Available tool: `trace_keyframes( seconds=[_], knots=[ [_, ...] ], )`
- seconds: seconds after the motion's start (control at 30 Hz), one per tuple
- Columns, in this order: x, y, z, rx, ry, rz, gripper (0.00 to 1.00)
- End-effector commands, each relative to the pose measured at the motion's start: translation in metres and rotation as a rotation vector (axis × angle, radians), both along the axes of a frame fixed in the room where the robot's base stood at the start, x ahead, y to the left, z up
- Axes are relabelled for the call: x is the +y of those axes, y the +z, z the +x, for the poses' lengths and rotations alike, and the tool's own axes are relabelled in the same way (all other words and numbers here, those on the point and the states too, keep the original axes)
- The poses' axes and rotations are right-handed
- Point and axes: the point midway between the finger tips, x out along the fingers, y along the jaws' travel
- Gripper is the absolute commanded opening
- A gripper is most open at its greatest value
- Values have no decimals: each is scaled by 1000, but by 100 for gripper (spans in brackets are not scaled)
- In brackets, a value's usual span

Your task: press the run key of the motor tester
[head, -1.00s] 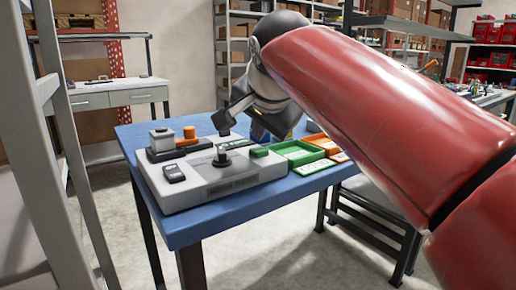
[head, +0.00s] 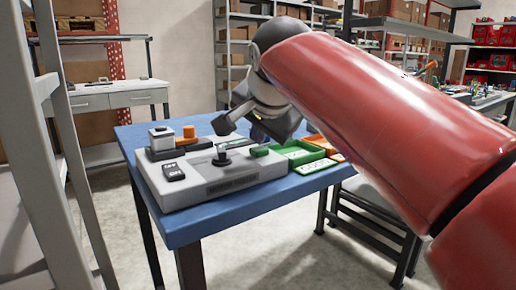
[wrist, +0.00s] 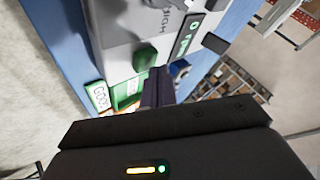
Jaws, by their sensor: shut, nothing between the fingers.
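The motor tester (head: 215,180) is a grey box on the blue table. It carries a black post, a dark switch plate and a green key (head: 259,151) at its right end. The green key also shows in the wrist view (wrist: 145,57), with a dark panel with green marks (wrist: 188,35) beside it; its lettering is too small to read. My gripper (wrist: 160,82) is shut and empty. Its fingertips appear close to the green key in the wrist view, apart from it. In the head view my gripper hangs over the tester's back right, its fingertips partly hidden.
Green trays (head: 300,160) and orange trays (head: 322,142) lie right of the tester. A shelf post (head: 62,150) rises at the left. A dark stool (head: 375,215) stands right of the table.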

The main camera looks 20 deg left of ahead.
Motion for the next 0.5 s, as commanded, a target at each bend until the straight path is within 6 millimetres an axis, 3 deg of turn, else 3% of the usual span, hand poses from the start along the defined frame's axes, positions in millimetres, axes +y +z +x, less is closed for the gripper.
trace_keyframes(
  seconds=[0.5],
  knots=[
    [0,-7,0,0,0,0,0]
  ],
)
